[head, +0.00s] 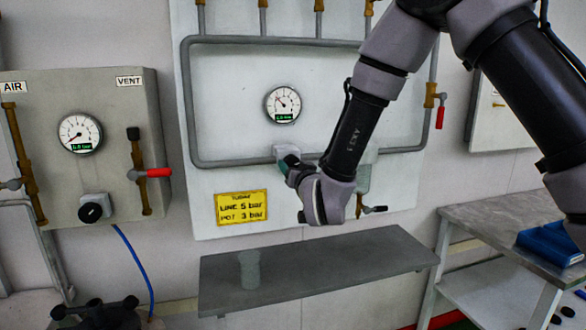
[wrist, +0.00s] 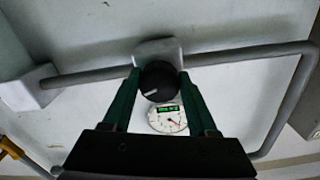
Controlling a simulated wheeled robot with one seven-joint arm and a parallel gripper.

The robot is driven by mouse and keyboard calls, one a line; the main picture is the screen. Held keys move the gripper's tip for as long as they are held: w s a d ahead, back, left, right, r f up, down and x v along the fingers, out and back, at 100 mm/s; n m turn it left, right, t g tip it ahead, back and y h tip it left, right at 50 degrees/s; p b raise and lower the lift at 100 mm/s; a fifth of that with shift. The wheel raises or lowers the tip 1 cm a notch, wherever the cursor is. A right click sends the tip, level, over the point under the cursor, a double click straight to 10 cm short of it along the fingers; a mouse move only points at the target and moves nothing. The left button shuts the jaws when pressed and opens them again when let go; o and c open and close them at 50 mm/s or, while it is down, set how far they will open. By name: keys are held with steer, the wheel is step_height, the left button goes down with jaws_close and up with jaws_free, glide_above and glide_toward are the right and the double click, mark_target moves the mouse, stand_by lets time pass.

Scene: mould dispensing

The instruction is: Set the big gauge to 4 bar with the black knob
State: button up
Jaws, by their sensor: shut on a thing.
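A round white gauge (head: 283,104) with a green readout is on the large pale panel, its needle pointing to the upper left. The readout is too small to read surely. It also shows in the wrist view (wrist: 168,122), upside down, between my fingers. Below it, a black knob (wrist: 158,82) with a white mark sits on a grey block (head: 286,146) on the pipe. My gripper (wrist: 157,76) is shut on this knob, one green finger on each side. In the head view my gripper (head: 288,162) hides the knob.
A grey box at left carries another gauge (head: 80,132), needle at lower left, another black knob (head: 95,210) and a red-handled valve (head: 158,172). A yellow sign (head: 241,208) reads line 5 bar, pot 3 bar. A grey shelf (head: 340,262) holds a grey cup (head: 249,270).

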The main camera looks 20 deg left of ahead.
steer(key=m, duration=0.5)
steer(key=shift+a, duration=0.1)
steer(key=shift+s+m, duration=0.1)
steer(key=shift+m, duration=0.3)
stand_by(0.3)
steer(key=o, duration=1.4)
steer(key=v, duration=1)
steer(key=shift+s+d, duration=0.3)
